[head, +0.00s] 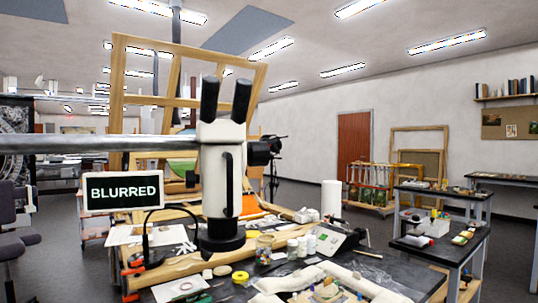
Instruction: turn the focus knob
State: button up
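A white stereo microscope (212,175) with two black eyepieces hangs on a grey horizontal boom (90,144) over the workbench. A dark round knob (260,152) sticks out from the right side of its head and seems to be the focus knob; dark equipment behind it blurs its outline. A black loop handle (228,185) is on the front of the body, and a black objective ring (221,240) is at the bottom. A small display (125,191) to the left reads "BLURRED". My gripper is not in view.
The workbench below holds jars (264,248), white bottles, a white roll (331,199), tape, papers and a grey device (335,239). A white padded support (330,280) lies at the front. A wooden frame (185,52) stands behind the microscope. Floor is open to the right.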

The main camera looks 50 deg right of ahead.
aim_at(258, 152)
jog(key=l, duration=0.7)
jog(key=k+l, duration=0.1)
jog(key=l, duration=1.25)
jog(key=k+u, duration=0.05)
